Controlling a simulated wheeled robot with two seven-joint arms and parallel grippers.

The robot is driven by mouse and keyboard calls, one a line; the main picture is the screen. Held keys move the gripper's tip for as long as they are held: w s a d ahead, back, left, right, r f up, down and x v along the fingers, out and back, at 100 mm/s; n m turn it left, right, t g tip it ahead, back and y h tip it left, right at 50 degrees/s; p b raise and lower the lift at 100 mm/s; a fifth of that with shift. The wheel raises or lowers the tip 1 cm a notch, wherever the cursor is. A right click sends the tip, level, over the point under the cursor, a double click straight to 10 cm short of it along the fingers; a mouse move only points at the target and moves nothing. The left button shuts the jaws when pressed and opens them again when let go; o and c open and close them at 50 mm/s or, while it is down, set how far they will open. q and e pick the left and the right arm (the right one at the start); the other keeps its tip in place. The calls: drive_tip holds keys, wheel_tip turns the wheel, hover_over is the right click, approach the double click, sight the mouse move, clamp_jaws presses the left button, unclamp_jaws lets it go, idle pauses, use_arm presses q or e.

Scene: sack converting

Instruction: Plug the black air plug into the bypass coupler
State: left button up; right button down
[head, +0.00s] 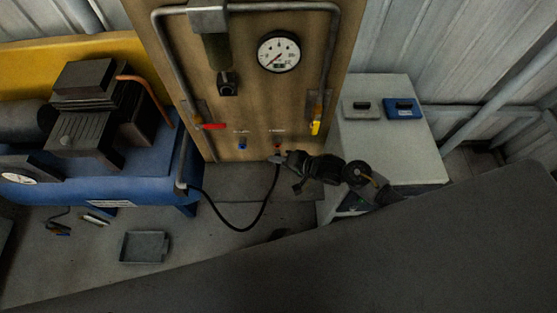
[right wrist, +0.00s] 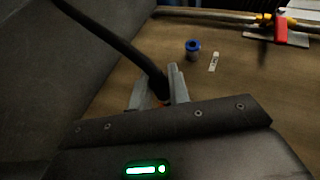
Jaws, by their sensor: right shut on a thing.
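My right gripper (head: 275,160) is at the lower part of the wooden panel, just below a small reddish coupler (head: 277,146). Its grey fingers, also in the right wrist view (right wrist: 158,92), are shut on the end of the black hose (head: 262,212), where the black air plug is mostly hidden. A bit of orange shows between the fingers. I cannot tell whether the plug touches the coupler. A blue coupler (head: 242,146) sits left of it on the panel and shows in the right wrist view (right wrist: 193,47). The labels are too small to read. My left gripper is not in view.
A red-handled valve (head: 211,126) and a yellow-handled valve (head: 316,127) flank the couplers. A pale cabinet (head: 400,145) stands right; a grey tray (head: 145,247) lies on the floor.

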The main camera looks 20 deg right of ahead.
drive_tip(key=shift+w+d, duration=0.25)
drive_tip(key=shift+w, duration=0.8)
drive_tip(key=c, duration=1.2)
unclamp_jaws()
drive_tip(key=shift+c, duration=0.2)
drive_tip(key=v, duration=1.1)
drive_tip(key=shift+a, duration=0.15)
